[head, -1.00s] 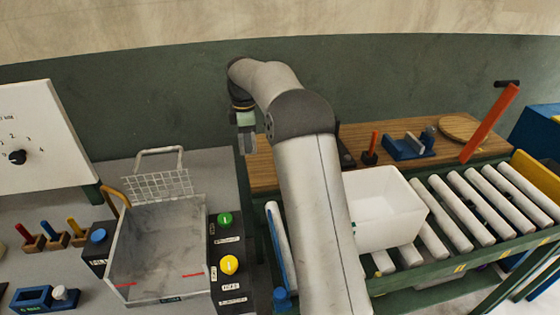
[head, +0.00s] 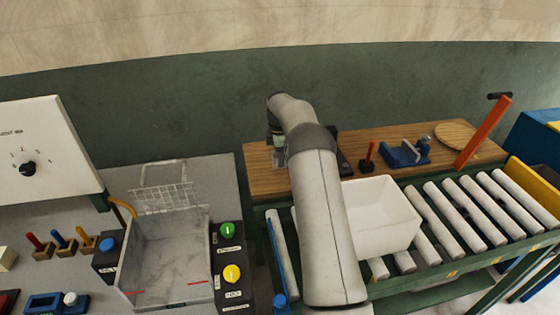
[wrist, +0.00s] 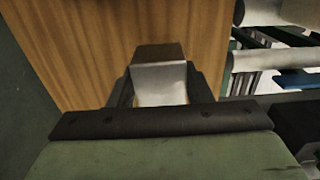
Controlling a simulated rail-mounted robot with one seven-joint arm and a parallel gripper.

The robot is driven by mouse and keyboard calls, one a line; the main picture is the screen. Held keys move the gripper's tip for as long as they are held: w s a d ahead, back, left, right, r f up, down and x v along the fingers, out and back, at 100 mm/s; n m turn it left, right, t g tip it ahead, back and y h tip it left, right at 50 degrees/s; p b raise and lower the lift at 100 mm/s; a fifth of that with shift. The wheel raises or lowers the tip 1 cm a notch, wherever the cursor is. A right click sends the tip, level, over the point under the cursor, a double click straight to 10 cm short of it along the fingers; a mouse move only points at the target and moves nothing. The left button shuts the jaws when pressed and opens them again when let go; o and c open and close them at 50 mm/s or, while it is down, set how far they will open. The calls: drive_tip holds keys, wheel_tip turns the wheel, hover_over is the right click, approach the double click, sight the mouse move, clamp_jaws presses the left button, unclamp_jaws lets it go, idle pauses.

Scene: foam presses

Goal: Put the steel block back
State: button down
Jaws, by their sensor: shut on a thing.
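My gripper (head: 279,162) is over the left part of the wooden table (head: 258,183). In the wrist view my gripper (wrist: 160,88) is shut on the steel block (wrist: 160,73), a grey block with a darker end face. The wooden top (wrist: 85,45) shows beyond the block. I cannot tell how high the block is above the wood. The block is hard to make out in the head view.
A red-handled tool (head: 368,157), a blue vise-like fixture (head: 405,154) and a round wooden disc (head: 456,132) are further right on the table. A white bin (head: 381,212) sits on the rollers. The press with its mesh guard (head: 163,198) is at left.

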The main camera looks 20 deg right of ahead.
drive_tip(key=shift+d+f, duration=0.15)
drive_tip(key=shift+d, duration=0.1)
drive_tip(key=shift+w+f+p, duration=0.1)
drive_tip(key=shift+f+p, duration=0.35)
drive_tip(key=shift+f, duration=1.05)
drive_tip(key=shift+f, duration=0.15)
drive_tip(key=c, duration=0.7)
unclamp_jaws()
drive_tip(key=shift+f, duration=0.15)
